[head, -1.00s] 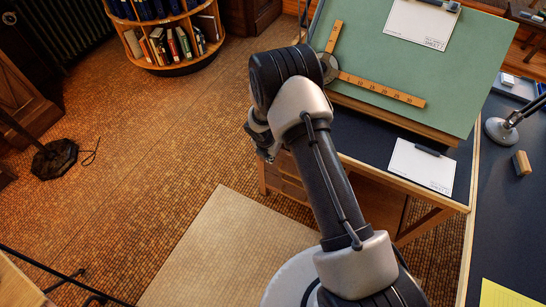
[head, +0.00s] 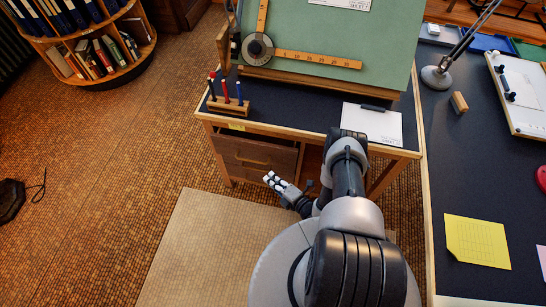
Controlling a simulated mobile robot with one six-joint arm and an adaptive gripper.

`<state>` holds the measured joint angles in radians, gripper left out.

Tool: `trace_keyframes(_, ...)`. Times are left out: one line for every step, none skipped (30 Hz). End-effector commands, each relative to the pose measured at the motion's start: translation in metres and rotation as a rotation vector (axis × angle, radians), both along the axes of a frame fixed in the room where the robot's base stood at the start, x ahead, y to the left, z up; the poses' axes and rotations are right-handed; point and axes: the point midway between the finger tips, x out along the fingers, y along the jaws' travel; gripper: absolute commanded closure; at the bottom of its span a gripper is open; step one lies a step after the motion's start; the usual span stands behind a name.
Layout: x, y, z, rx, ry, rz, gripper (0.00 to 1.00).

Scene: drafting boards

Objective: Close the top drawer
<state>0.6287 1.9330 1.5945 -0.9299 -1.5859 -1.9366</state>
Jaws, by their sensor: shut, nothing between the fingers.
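The drawer stack sits under the left end of the drafting desk. A dark strip shows between this front and the desk edge; how far the drawer stands out is hard to tell from above. My gripper (head: 270,180) is shut and empty, just below and right of the handle in the picture. Its fingers point left toward the drawer area, and I see no clear contact. Lower drawer fronts are mostly hidden.
The desk top (head: 300,103) carries a pen rack (head: 228,106), a white sheet (head: 372,127) and a green drafting board (head: 330,30). A second dark table (head: 470,170) runs along the right. A pale mat (head: 200,240) lies on open floor at left.

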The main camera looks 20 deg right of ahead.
Motion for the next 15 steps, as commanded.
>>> trace_keyframes(-0.014, -0.006, 0.003, 0.036, -0.048, -0.053, 1.00)
trace_keyframes(-0.021, -0.010, 0.007, 0.051, -0.078, -0.080, 1.00)
trace_keyframes(-0.027, -0.014, 0.013, 0.068, -0.113, -0.112, 1.00)
trace_keyframes(-0.032, -0.016, 0.016, 0.078, -0.134, -0.131, 1.00)
trace_keyframes(-0.035, -0.019, 0.019, 0.086, -0.152, -0.147, 1.00)
trace_keyframes(-0.039, -0.021, 0.022, 0.094, -0.171, -0.164, 1.00)
trace_keyframes(-0.041, -0.022, 0.023, 0.098, -0.180, -0.172, 1.00)
trace_keyframes(-0.041, -0.023, 0.024, 0.100, -0.188, -0.177, 1.00)
trace_keyframes(-0.041, -0.023, 0.025, 0.103, -0.193, -0.180, 1.00)
trace_keyframes(-0.039, -0.023, 0.025, 0.102, -0.195, -0.181, 1.00)
trace_keyframes(-0.037, -0.022, 0.025, 0.103, -0.196, -0.180, 1.00)
trace_keyframes(-0.033, -0.021, 0.025, 0.101, -0.197, -0.178, 1.00)
trace_keyframes(-0.029, -0.021, 0.025, 0.101, -0.197, -0.177, 1.00)
trace_keyframes(-0.025, -0.020, 0.025, 0.102, -0.197, -0.176, 1.00)
trace_keyframes(-0.018, -0.018, 0.025, 0.101, -0.198, -0.174, 1.00)
